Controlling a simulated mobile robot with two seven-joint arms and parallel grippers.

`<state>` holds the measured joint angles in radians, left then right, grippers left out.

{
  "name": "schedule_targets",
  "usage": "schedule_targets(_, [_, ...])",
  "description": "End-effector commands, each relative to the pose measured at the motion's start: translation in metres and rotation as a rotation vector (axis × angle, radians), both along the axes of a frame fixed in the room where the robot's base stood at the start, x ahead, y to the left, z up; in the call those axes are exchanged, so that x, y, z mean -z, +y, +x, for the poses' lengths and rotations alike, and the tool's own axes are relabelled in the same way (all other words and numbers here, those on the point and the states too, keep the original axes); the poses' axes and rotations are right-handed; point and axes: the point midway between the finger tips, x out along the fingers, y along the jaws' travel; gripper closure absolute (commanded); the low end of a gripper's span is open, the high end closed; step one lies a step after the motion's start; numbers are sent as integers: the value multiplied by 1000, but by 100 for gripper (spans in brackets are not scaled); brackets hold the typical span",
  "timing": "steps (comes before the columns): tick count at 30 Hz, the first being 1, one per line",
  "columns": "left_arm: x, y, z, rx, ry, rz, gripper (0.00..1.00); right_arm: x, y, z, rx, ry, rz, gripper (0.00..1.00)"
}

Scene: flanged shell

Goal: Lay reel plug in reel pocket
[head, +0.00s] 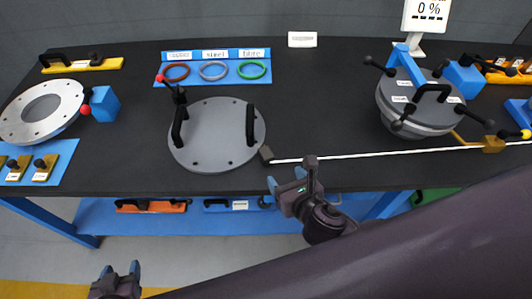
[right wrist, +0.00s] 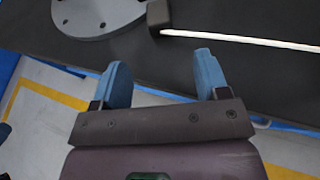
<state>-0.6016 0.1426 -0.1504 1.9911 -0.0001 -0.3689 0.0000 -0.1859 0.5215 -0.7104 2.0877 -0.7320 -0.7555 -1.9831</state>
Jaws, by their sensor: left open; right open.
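No part is labelled as the reel plug or reel pocket. The dark block touches the grey round plate's edge and also shows in the right wrist view (right wrist: 158,15). I cannot make out the pocket. My right gripper (head: 287,179) is open and empty, at the table's front edge near the dark block. My left gripper (head: 120,270) is open and empty, low at front left, off the table.
A grey lidded shell (head: 422,120) with black knobs stands at right. A pale ring flange (head: 20,115) lies at left. A blue board (head: 211,84) holds three coloured rings. The table centre behind the cord is clear.

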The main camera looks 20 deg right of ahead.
Motion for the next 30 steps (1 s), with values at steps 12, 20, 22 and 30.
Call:
schedule_targets(12, [8, 1, -2, 2, 7, 4, 44, 17, 5, 38, -19, -4, -47, 32])
schedule_targets(20, [10, 0, -2, -1, 9, 0, 44, 23, 6, 54, -18, -4, -44, 32])
schedule_targets(22, [12, 0, -3, -1, 10, 0, 44, 24, 8, 61, -18, -5, -44, 32])
schedule_targets(30, [20, 0, -4, -2, 17, -2, 44, 37, 13, 93, -19, -3, -45, 32])
